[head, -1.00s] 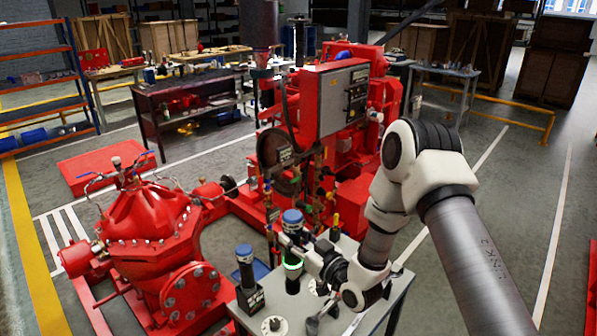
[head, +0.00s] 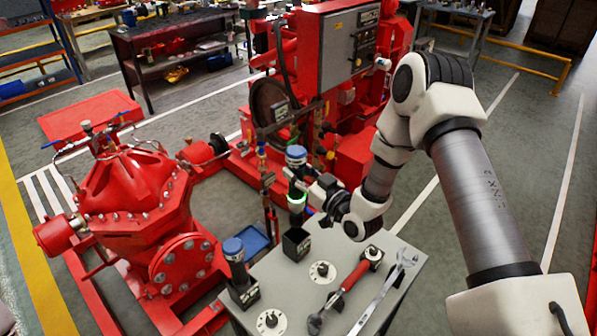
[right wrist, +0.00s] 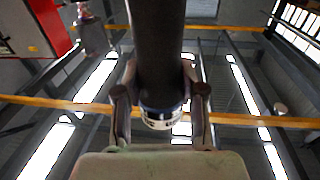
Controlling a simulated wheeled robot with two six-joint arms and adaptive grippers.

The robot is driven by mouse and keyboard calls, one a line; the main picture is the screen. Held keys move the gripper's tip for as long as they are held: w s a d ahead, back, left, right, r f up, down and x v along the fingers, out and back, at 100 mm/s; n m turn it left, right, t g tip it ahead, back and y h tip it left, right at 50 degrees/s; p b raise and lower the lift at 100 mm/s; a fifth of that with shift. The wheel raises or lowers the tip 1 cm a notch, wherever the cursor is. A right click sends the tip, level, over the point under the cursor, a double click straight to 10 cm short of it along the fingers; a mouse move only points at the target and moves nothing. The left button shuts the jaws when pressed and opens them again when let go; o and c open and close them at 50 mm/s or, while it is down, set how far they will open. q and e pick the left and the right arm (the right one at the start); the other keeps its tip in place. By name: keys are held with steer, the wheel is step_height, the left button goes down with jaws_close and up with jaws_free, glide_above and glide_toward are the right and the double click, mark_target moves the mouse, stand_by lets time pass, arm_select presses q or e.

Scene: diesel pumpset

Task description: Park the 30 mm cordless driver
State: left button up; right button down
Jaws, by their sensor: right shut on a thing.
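My right gripper (head: 312,187) is shut on an upright dark cordless driver (head: 297,180) with a blue end and a lit green ring. The driver is held above the grey table (head: 395,290). An open dark square holder (head: 296,244) stands on the table below the driver. In the right wrist view the fingers (right wrist: 160,105) close around the driver's dark body (right wrist: 160,45), with a blue and white band at its end. A second blue-topped driver (head: 234,254) stands in another dark holder (head: 244,293). No size marking is readable. My left gripper is not in view.
A red-handled wrench (head: 345,290) and a silver wrench (head: 383,290) lie on the table's right part. The red pump (head: 130,205) is to the left, the red engine with a grey panel (head: 345,55) behind.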

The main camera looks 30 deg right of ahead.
mark_target(300, 214)
step_height(300, 214, down, 12)
steer(key=b, duration=1)
steer(key=shift+a+b, duration=0.1)
steer(key=shift+b, duration=0.2)
steer(key=shift+w+f, duration=0.15)
steer(key=shift+f, duration=0.25)
steer(key=shift+r, duration=0.1)
steer(key=shift+b, duration=0.4)
steer(key=shift+f+b, duration=0.9)
steer(key=shift+f, duration=0.15)
steer(key=c, duration=0.6)
jaws_free()
